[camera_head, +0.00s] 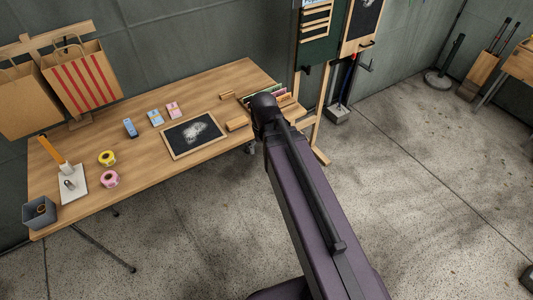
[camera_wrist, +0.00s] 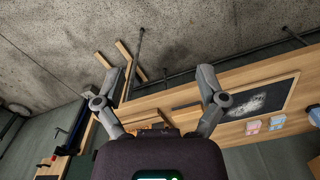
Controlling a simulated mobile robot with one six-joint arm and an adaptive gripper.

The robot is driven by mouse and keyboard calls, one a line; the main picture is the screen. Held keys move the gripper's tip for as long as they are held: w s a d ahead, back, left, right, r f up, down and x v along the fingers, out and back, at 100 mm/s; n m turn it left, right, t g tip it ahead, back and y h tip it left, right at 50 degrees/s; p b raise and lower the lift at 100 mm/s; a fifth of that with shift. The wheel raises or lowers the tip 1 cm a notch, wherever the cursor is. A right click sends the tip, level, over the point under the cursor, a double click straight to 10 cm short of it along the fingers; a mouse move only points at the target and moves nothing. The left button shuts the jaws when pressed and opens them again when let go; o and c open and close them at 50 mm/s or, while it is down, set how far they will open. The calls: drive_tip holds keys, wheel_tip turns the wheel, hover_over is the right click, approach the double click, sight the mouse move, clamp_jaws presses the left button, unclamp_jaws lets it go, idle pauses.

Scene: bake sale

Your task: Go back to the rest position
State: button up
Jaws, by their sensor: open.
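My gripper (camera_wrist: 160,82) shows in the wrist view with its two fingers spread wide apart and nothing between them. The wooden table (camera_wrist: 240,75) lies beyond the fingers, along with the floor. In the head view my arm reaches up to the right end of the table (camera_head: 215,90), and its far end hides my gripper there. A small chalkboard (camera_head: 194,134) lies on the table, left of my arm; it also shows at the right of the wrist view (camera_wrist: 262,98).
A board stand (camera_head: 318,55) rises behind my arm.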

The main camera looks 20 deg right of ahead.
drive_tip(key=shift+s+d+n, duration=0.1)
drive_tip(key=shift+s+n, duration=0.5)
drive_tip(key=shift+s, duration=0.6)
idle(0.4)
drive_tip(key=shift+w, duration=0.1)
drive_tip(key=shift+c, duration=0.9)
drive_tip(key=m+b, duration=0.3)
drive_tip(key=m, duration=1.2)
hover_over(237, 121)
wheel_tip(237, 121, down, 3)
drive_tip(key=shift+w+f, duration=0.15)
drive_tip(key=shift+f, duration=0.1)
wheel_tip(237, 121, down, 9)
drive_tip(key=b, duration=0.9)
